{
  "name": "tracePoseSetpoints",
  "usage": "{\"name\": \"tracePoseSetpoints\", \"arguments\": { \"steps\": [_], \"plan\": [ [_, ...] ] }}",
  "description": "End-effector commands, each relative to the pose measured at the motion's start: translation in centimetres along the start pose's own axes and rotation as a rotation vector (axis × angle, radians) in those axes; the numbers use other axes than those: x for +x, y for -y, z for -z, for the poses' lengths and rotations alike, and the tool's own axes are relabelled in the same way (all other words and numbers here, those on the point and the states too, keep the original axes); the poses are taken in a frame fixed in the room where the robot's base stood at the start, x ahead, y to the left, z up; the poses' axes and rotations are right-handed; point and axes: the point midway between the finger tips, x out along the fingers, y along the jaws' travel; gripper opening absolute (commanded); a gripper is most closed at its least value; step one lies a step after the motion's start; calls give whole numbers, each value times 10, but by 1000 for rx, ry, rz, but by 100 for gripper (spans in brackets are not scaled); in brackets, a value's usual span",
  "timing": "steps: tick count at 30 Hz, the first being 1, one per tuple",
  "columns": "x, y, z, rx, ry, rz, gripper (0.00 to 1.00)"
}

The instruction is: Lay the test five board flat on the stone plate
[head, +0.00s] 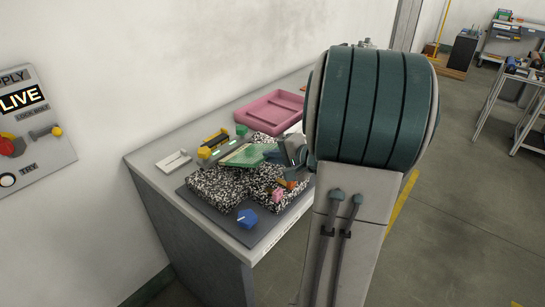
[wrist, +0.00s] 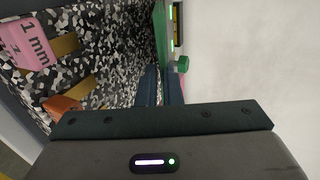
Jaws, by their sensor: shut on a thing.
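A green board (head: 248,155), its label unreadable, is held over the back part of the black-and-white speckled stone plate (head: 213,190). My gripper (head: 284,153) is shut on the board's right side. In the wrist view the board (wrist: 160,30) shows nearly edge-on between my fingers (wrist: 161,88), with the stone plate (wrist: 110,45) to its left. I cannot tell whether the board touches the stone. My arm hides part of the plate's right side in the head view.
A blue knob-like piece (head: 247,218) is at the front. A yellow-black device (head: 213,144), a white card (head: 172,161) and a pink tray (head: 272,111) stand behind.

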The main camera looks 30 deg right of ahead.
Motion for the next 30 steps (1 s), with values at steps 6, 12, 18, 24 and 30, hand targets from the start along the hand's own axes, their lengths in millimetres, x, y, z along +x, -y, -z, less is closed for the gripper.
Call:
{"name": "tracePoseSetpoints", "arguments": {
  "steps": [6, 12, 18, 24, 30],
  "plan": [
    [2, -4, 0, -1, 0, 1, 0],
    [1, -2, 0, 0, 0, 1, 31],
    [1, -3, 0, 0, 0, 0, 57],
    [1, -3, 0, 1, 0, -1, 97],
    [1, -6, 0, 4, 0, -5, 94]
  ]
}}
